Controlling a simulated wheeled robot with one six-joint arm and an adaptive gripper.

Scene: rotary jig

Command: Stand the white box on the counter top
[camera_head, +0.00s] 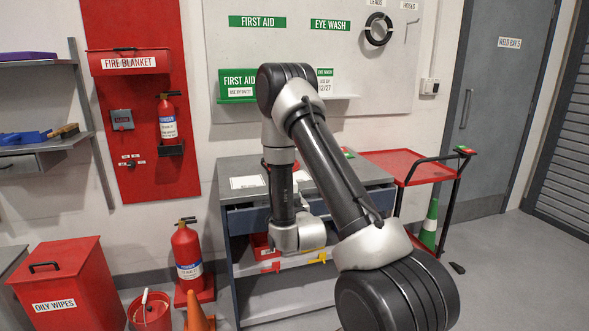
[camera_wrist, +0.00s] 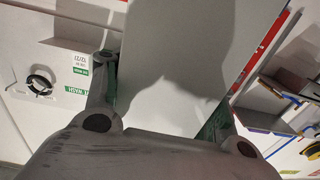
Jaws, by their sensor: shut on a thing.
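In the wrist view the white box (camera_wrist: 175,50) fills the middle of the picture as a large pale face in shadow. My gripper (camera_wrist: 160,92) is shut on it, with one finger at each side and green patches beside the fingers. The box's far end runs out of the frame, so I cannot tell its full tilt. In the head view the arm reaches down in front of the counter; the held box and fingers cannot be made out there. The grey counter top (camera_head: 358,172) lies behind the arm, with a white label (camera_head: 247,182) on its left.
A wall shelf behind the counter holds a green and white first aid box (camera_head: 238,87) and an eye wash box (camera_head: 325,80). A red trolley (camera_head: 405,167) adjoins the right side. A fire extinguisher (camera_head: 187,254), orange cone (camera_head: 198,312) and red bin (camera_head: 65,285) stand left.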

